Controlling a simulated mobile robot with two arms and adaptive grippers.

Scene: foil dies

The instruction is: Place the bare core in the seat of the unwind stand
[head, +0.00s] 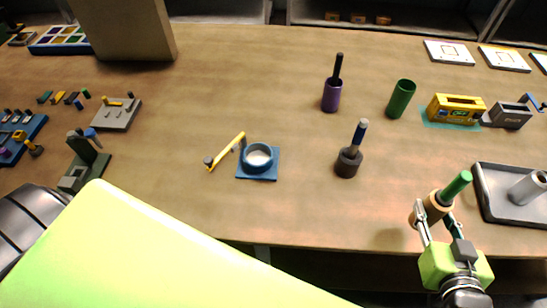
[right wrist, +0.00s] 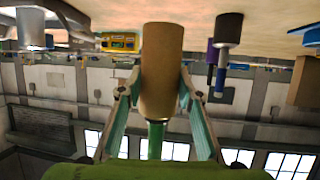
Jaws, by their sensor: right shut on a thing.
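My right gripper (head: 435,221) is at the lower right of the head view, shut on the bare core (head: 436,208). The core is a brown tube with a green rod standing out of one end. In the right wrist view the brown tube (right wrist: 162,70) sits between the two fingers (right wrist: 156,96), with the green rod towards the palm. What looks like the unwind stand is a blue square base (head: 243,173) with a round pale-centred seat (head: 258,157) and a yellow arm (head: 226,151) beside it. The seat looks empty. My left gripper is not in view.
A dark cylinder with a blue-topped rod (head: 348,162) stands between the stand and my right gripper. A purple cylinder (head: 331,96) and a green cylinder (head: 401,99) stand behind. A grey tray (head: 486,206) lies to the right. The table around the blue stand is mostly clear.

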